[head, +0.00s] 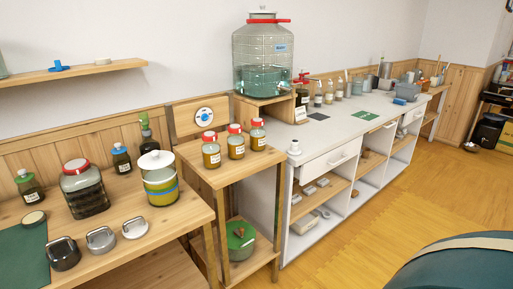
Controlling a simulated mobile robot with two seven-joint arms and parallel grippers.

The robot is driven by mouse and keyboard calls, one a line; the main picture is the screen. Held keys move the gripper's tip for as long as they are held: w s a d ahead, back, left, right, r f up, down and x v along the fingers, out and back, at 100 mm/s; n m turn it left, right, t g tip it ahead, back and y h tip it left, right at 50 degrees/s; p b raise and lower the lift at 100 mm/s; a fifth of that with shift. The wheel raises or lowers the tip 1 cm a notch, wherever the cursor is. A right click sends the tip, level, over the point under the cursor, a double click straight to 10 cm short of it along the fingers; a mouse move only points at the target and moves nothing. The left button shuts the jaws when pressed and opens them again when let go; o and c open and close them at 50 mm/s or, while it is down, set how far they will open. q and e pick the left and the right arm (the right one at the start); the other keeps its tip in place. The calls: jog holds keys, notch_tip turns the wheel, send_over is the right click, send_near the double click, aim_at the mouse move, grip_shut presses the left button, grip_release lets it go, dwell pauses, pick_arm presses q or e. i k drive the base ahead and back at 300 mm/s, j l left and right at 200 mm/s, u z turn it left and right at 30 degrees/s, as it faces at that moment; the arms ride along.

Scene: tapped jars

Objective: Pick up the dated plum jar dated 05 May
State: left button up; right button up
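Three small jars of amber-brown contents with red lids and white labels stand in a row on a small wooden stand: a left jar (211,155), a middle jar (236,147) and a right jar (258,138). The writing on their labels is too small to read, so I cannot tell which is dated 05 May. A larger dark-filled jar (86,194) with a red lid stands on the wooden table at the left. A blue-lidded jar (122,161) and a green-lidded jar (30,187) stand behind it. Neither of my grippers shows.
A white-lidded striped jar (160,180) and several metal-handled lids or weights (101,240) stand on the left table (170,218). A big glass dispenser (262,62) stands behind the stand. A white counter (340,125) runs right. A dark green rounded thing (455,268) fills the lower right corner.

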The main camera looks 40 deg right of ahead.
aim_at(258, 135)
jog(key=i+l, duration=0.1)
jog(key=l, duration=0.3)
jog(key=i+l+z, duration=0.15)
jog(key=l, duration=0.6)
jog(key=i+l+z, duration=0.15)
jog(key=l, duration=0.2)
jog(key=i+l, duration=0.1)
jog(key=l, duration=0.3)
jog(key=z, duration=0.05)
